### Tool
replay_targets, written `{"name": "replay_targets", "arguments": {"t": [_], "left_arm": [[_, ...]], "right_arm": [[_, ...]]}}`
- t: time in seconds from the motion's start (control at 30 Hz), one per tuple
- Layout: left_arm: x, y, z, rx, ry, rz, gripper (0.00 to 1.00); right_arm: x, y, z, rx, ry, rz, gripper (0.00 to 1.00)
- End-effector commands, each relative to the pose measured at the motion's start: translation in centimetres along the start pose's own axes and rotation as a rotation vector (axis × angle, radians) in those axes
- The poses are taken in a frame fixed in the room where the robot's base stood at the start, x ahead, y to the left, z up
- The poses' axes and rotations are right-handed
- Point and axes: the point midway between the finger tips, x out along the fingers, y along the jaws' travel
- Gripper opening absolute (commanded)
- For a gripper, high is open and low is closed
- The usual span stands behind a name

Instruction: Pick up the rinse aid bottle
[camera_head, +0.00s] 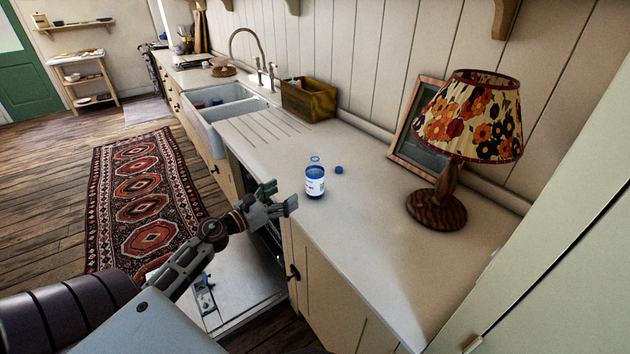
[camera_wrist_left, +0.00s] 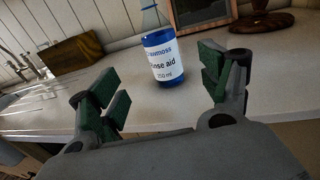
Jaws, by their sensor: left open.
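The rinse aid bottle (camera_head: 315,183) stands upright on the counter, blue with a white label and a clear, uncapped-looking neck. A small blue cap (camera_head: 339,169) lies on the counter to its right. In the left wrist view the bottle (camera_wrist_left: 162,55) stands beyond the fingers, its label reading "rinse aid" in part. My left gripper (camera_head: 280,198) is open and empty, at the counter's front edge, to the left of the bottle and apart from it. In the wrist view its green-padded fingers (camera_wrist_left: 165,85) are spread, with the bottle between their directions. My right gripper is not in view.
A lamp (camera_head: 437,205) with a floral shade and a picture frame (camera_head: 402,163) stand to the right on the counter (camera_head: 370,240). A wooden box (camera_head: 308,100) and a sink (camera_head: 222,108) lie farther back. An open dishwasher door (camera_head: 240,285) is below my left arm.

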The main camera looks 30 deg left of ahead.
Motion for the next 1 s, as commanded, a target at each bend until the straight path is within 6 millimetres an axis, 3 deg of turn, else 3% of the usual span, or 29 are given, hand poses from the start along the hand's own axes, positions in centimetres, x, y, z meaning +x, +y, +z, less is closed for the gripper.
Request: {"name": "replay_targets", "arguments": {"t": [0.4, 0.73, 1.0], "left_arm": [[0.2, 0.0, 0.1, -0.001, -0.001, 0.000, 0.78], [2.3, 0.0, 0.1, -0.002, -0.001, 0.000, 0.78], [4.3, 0.1, 0.1, -0.003, -0.001, 0.001, 0.78]], "right_arm": [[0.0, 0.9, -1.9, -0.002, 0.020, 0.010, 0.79], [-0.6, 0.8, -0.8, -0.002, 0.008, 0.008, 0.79], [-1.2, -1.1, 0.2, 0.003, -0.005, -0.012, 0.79]]}}
